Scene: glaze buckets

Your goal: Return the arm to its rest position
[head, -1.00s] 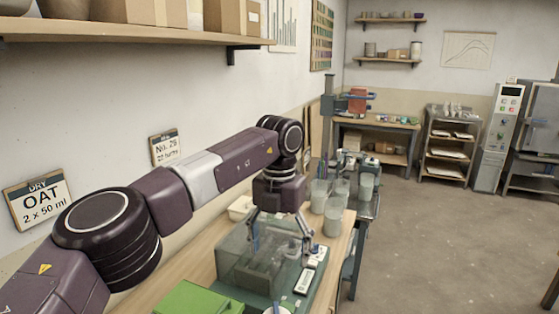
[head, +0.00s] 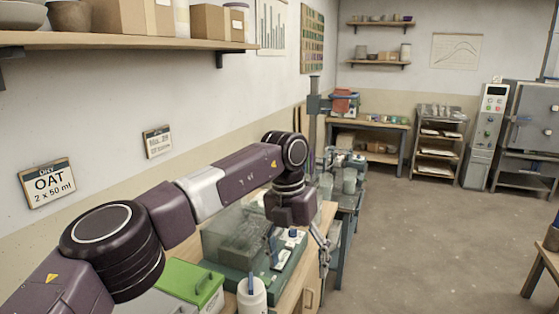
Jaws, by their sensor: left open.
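My left arm comes in from the left and reaches over the workbench. My left gripper (head: 298,248) hangs down at its end, fingers spread apart with nothing visible between them. It is above the right edge of the bench, in front of and partly over a clear box (head: 225,240) on a green base. My right gripper is not in view.
A green-lidded bin (head: 195,283) and a white bottle (head: 252,297) stand at the bench's near end. Cups (head: 349,181) stand on a further bench beyond the gripper. A wall shelf (head: 120,42) runs above the arm. The floor (head: 420,245) at right is clear.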

